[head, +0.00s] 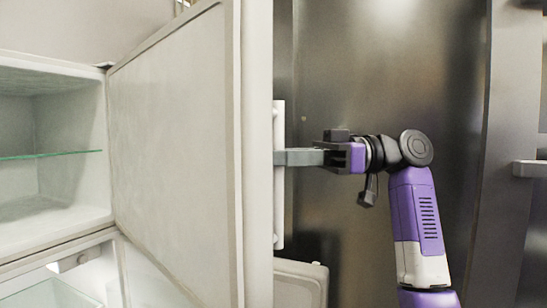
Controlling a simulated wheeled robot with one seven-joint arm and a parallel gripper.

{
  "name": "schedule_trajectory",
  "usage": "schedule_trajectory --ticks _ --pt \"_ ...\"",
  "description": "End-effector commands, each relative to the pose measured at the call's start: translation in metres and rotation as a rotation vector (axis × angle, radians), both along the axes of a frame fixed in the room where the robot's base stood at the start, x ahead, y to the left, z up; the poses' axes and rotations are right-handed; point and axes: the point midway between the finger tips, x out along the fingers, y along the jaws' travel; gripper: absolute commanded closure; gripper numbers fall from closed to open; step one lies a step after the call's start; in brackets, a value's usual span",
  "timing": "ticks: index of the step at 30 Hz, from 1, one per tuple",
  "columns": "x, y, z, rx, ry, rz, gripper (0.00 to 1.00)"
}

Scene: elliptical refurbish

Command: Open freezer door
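The freezer door (180,130) is the pale upper door. It stands wide open, swung out from the freezer compartment (70,150) at the left, with its inner face and thick edge showing. A white vertical handle (279,210) is on the door's outer side. My gripper (280,157) comes from the right and its grey fingers overlap the middle of the handle. The fingers line up as one bar from this side, so I cannot tell whether they are closed around the handle or only touching it. The door's outer face is hidden.
A glass shelf (50,155) spans the empty compartment. Below is a second compartment (60,285), also open, with a lower door (300,283) partly in view. A dark metallic panel (400,70) stands behind my arm, with a grey bar (530,169) at the far right.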

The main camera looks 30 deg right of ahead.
Motion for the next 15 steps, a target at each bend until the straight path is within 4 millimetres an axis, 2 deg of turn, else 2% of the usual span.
schedule_trajectory --ticks 10,11,13,15 --pt "0.0017 -0.0004 0.0019 0.004 -0.001 -0.005 1.0" --pt "0.0017 -0.0004 0.0019 0.004 -0.001 -0.005 0.75" --pt "0.0015 -0.0003 0.0017 0.003 -0.001 -0.004 0.61" --pt "0.0014 -0.0003 0.0015 0.003 -0.001 -0.004 0.59"
